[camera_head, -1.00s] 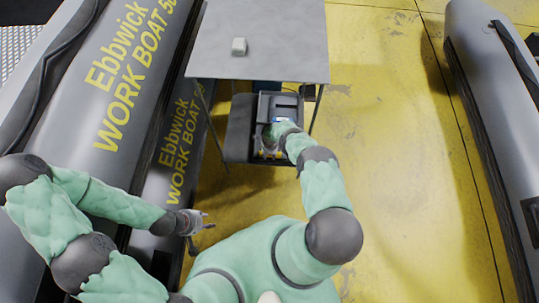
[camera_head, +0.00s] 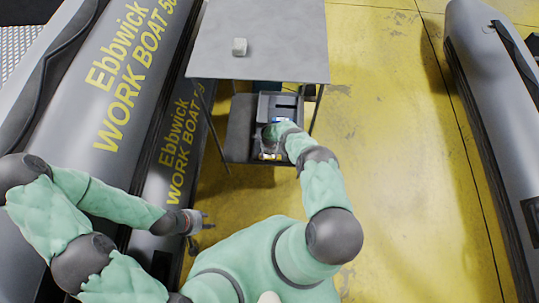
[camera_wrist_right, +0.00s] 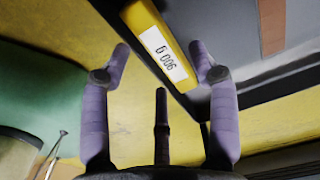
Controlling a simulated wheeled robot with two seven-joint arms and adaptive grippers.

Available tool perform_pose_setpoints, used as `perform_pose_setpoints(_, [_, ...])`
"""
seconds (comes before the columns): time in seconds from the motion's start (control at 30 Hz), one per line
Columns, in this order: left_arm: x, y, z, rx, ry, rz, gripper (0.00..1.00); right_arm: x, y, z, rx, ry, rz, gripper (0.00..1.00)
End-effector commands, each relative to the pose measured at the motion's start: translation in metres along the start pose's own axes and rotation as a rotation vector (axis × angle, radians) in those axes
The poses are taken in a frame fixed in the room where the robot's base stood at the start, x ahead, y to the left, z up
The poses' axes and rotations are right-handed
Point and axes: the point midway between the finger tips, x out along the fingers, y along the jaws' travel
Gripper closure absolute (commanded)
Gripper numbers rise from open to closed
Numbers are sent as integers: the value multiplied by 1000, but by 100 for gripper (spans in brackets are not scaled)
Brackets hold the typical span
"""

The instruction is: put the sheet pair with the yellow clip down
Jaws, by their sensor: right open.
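A yellow clip (camera_wrist_right: 157,42) with a white printed label shows in the right wrist view, at the edge of a dark flat surface (camera_wrist_right: 240,50). I cannot tell whether that surface is the sheet pair. My right gripper (camera_wrist_right: 158,65) is open, with its purple fingers on either side of the clip and a third finger below. In the head view my right gripper (camera_head: 268,140) is over a dark tray (camera_head: 278,100) below the table, and hides part of it. A small yellow patch (camera_head: 270,156) shows at the tray's near edge. My left gripper (camera_head: 200,222) is off to the left, away from the tray.
A grey inflatable boat (camera_head: 120,80) lies close on the left and another (camera_head: 500,120) on the right. The yellow floor (camera_head: 400,150) is clear between.

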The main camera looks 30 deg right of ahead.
Motion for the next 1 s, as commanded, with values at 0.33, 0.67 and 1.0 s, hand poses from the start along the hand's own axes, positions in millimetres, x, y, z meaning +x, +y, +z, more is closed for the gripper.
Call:
perform_pose_setpoints(0.33, [-41, 15, 1, 0, 0, 0, 60, -66, -2, 0, -1, 0, -2, 39])
perform_pose_setpoints(0.67, [-64, 23, 2, 0, 0, 0, 60, -115, -1, 0, -1, 0, -1, 39])
perform_pose_setpoints(1.0, [-67, 24, 2, 0, 0, 0, 60, -132, 13, 15, -114, -42, 15, 39])
